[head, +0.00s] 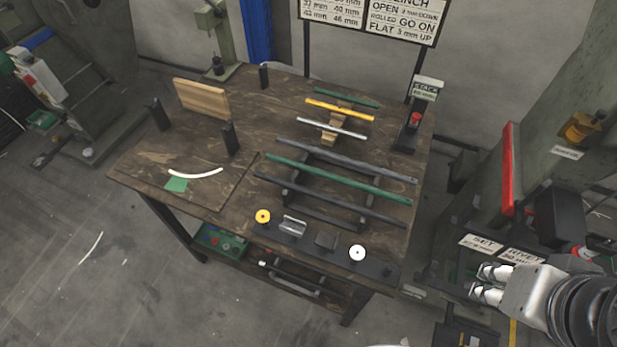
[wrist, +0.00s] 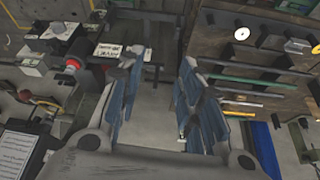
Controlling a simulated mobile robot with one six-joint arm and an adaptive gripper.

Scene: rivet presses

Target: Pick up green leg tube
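A long green tube (head: 338,178) lies across a dark rack on the workbench, between a grey tube (head: 345,158) and a dark tube (head: 330,200). A shorter green tube (head: 345,97) lies further back, behind a yellow tube (head: 340,110) and a white tube (head: 332,127). My gripper (head: 479,281) is at the lower right of the head view, off the bench and well apart from the tubes. In the wrist view its two blue-padded fingers (wrist: 158,95) are spread with nothing between them. The tubes show there at the right, partly behind a finger.
The workbench (head: 130,163) carries a wooden block (head: 201,98), dark posts, and a front strip with a yellow disc (head: 263,216) and a white disc (head: 357,253). A stand with a red button (head: 415,119) is at its right edge. A press with a red bar (head: 508,168) stands at the right.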

